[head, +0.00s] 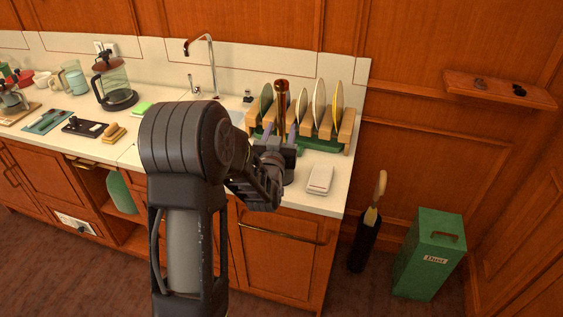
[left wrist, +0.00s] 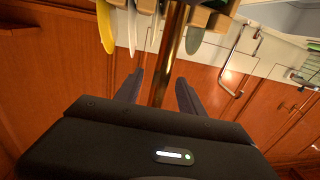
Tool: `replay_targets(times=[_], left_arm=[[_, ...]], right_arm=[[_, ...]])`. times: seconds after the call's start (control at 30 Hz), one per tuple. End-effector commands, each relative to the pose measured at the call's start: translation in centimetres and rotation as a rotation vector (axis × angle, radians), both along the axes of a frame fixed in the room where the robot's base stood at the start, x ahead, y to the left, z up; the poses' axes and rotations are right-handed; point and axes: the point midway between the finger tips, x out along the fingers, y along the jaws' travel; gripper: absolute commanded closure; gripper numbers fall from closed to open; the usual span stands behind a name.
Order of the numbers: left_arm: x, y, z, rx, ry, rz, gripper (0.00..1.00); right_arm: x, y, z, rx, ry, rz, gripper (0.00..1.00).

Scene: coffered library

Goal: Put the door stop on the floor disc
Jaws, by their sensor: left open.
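I cannot pick out a door stop or a floor disc for certain in either view. A tall brass-brown cylinder (head: 282,92) stands upright at the plate rack on the counter's right end; whether it is the door stop I cannot tell. My left gripper (head: 282,137) is over the counter in front of it, open. In the left wrist view the brass cylinder (left wrist: 172,50) shows between the two open fingers of my left gripper (left wrist: 158,90), with no clear contact. My arm hides part of the counter. My right gripper is not in view.
A wooden rack (head: 346,130) holds several plates. A white flat item (head: 320,179) lies near the counter's front edge. A green bin (head: 430,254) and a dark holder with a wooden handle (head: 365,240) stand on the floor. A wall shelf (head: 500,90) bears small dark items.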

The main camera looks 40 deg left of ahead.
Motion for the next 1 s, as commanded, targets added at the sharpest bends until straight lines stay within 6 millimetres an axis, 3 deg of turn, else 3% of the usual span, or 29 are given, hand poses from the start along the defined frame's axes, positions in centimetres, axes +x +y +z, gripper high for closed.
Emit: replay_targets(times=[0.13,0.7,1.0], left_arm=[[1.05,0.53,0.04,0.000,0.000,0.000,0.53],[1.04,0.51,-0.03,-0.001,0.000,0.000,0.53],[1.04,0.51,-0.03,-0.001,0.000,0.000,0.77]], right_arm=[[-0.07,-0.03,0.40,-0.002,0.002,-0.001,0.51],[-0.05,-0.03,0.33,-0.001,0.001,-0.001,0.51],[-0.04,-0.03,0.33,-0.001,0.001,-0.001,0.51]])
